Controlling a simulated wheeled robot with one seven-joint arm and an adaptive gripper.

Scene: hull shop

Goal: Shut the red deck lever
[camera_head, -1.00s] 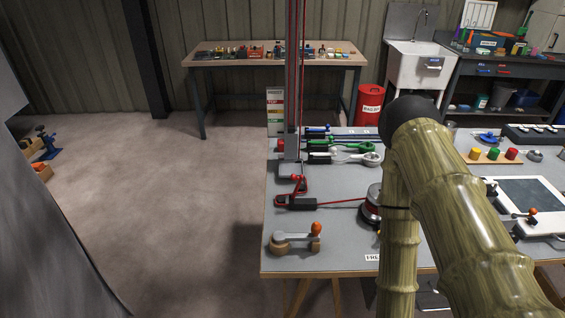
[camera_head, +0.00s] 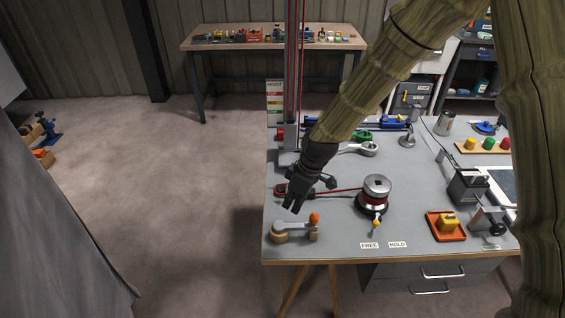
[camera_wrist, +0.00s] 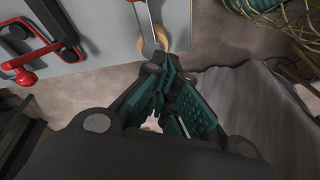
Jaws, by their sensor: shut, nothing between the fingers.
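The red deck lever (camera_head: 279,189) is a red fitting with a black part, near the left edge of the grey bench top. In the head view my arm and gripper hide most of it; whether it stands open or shut cannot be told. In the wrist view its red arm and round red end (camera_wrist: 26,78) show at upper left, apart from my fingers. My gripper (camera_head: 291,207) is shut and empty, pointing down just in front of the red lever and above a grey lever with an orange knob (camera_head: 314,218). In the wrist view my gripper (camera_wrist: 172,64) is beside that grey lever's wooden base.
A red line runs right from the red lever to a winch (camera_head: 375,187). An upright mast (camera_head: 291,80) stands behind the lever.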

